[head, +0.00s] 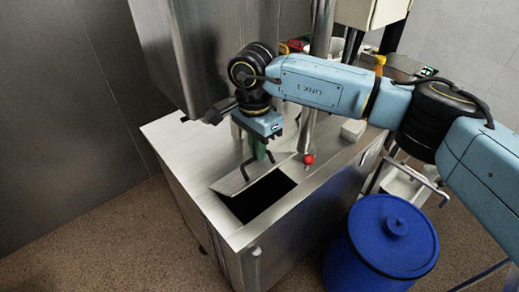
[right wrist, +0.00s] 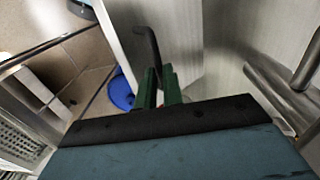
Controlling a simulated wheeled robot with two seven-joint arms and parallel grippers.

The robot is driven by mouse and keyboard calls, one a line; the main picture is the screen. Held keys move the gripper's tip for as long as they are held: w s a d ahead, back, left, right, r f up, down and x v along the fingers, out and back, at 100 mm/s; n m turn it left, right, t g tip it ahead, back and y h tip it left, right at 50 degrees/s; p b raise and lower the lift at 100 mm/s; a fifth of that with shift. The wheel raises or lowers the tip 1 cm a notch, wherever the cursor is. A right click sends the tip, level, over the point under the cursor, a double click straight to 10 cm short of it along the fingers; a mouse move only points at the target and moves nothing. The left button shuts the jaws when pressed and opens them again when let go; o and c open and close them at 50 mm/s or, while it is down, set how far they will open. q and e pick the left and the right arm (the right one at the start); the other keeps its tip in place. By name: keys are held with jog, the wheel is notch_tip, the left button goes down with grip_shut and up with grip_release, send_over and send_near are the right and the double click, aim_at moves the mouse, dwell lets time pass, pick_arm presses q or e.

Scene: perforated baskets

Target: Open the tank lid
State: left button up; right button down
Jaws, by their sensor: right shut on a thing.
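The steel tank (head: 180,150) stands in the middle of the head view. A dark rectangular opening (head: 262,198) shows in its top. The tank lid (head: 236,182), a flat steel panel, appears raised and tilted at the far side of the opening. My right gripper (head: 258,152) reaches down over it, its green fingers at the black bent lid handle (head: 246,170). In the right wrist view the fingers (right wrist: 158,88) are shut on the handle (right wrist: 149,45). The fingers hide part of the handle. My left gripper is not in view.
A steel pole with a red knob (head: 308,159) stands just right of the opening. A tall steel housing (head: 215,50) rises behind the tank. A blue lidded bin (head: 385,245) stands on the floor at the right. The floor at the left is clear.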

jog(key=shift+a+f, duration=0.1)
jog(key=shift+f, duration=0.2)
jog(key=c, duration=2)
grip_release()
jog(key=o, duration=0.5)
jog(key=shift+w+a+f, duration=0.1)
jog(key=shift+w+a, duration=0.1)
jog(key=shift+w, duration=0.2)
jog(key=shift+s+d, duration=0.15)
jog(key=shift+s, duration=0.05)
jog(key=shift+r, duration=0.25)
jog(key=r, duration=0.4)
jog(key=r+b, duration=0.1)
jog(key=r, duration=0.8)
jog(key=shift+w+a+r, duration=0.1)
jog(key=shift+w+a, duration=0.1)
jog(key=shift+w, duration=0.1)
